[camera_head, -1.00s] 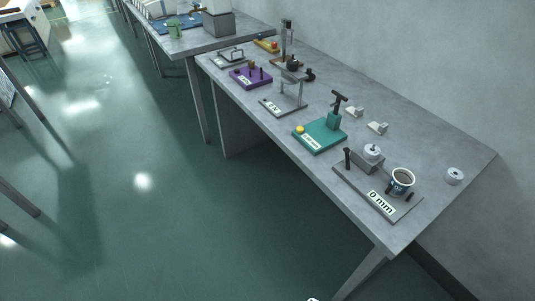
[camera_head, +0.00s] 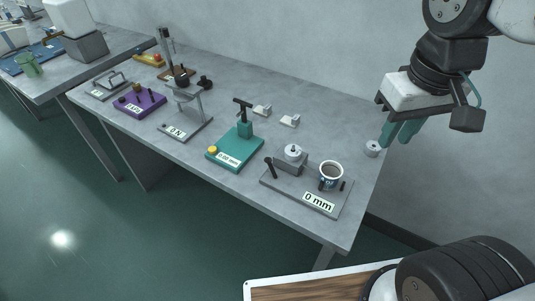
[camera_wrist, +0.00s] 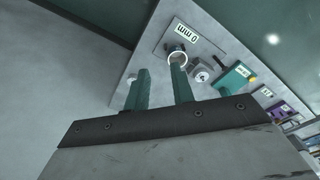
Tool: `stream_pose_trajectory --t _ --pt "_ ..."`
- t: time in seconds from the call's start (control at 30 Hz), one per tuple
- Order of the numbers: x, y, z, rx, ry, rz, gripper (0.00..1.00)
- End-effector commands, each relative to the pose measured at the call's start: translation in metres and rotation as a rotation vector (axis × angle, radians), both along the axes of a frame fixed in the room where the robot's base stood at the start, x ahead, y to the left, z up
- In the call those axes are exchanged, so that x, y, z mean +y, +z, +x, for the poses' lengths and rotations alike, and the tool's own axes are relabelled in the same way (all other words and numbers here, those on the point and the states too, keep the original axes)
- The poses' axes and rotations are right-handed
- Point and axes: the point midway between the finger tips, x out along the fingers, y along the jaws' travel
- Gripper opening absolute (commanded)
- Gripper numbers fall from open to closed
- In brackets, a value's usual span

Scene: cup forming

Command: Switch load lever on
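No lever is legibly marked as the load lever. A black upright handle (camera_head: 270,167) stands at the left of the grey plate marked "0 mm" (camera_head: 335,203). A teal base (camera_head: 236,152) carries a black T-handle (camera_head: 243,104) and a yellow knob (camera_head: 212,150). A grey stand marked "0 N" (camera_head: 186,124) and a purple block (camera_head: 140,103) with small posts sit farther left. My gripper (camera_head: 396,138) has teal fingers and hangs at the table's right end, apart from these fixtures. In the wrist view its fingers (camera_wrist: 160,74) are spread and empty.
A cup with dark contents (camera_head: 331,176) stands on the "0 mm" plate beside a grey block with a round top (camera_head: 291,158). A small white cylinder (camera_head: 372,149) sits near the gripper. Two small white pieces (camera_head: 289,121) lie behind. The wall bounds the back.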

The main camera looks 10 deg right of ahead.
Motion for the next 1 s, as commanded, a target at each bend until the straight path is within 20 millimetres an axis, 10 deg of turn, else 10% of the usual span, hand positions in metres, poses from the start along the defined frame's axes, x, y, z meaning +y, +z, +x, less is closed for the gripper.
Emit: stream_pose_trajectory --t 0.4,0.7,1.0 --pt "0.127 -0.089 0.121 0.059 0.432 -0.068 0.24" --pt "0.19 -0.147 0.144 0.069 0.6 -0.089 0.24" --pt "0.193 -0.182 0.147 0.072 0.615 -0.092 0.24"
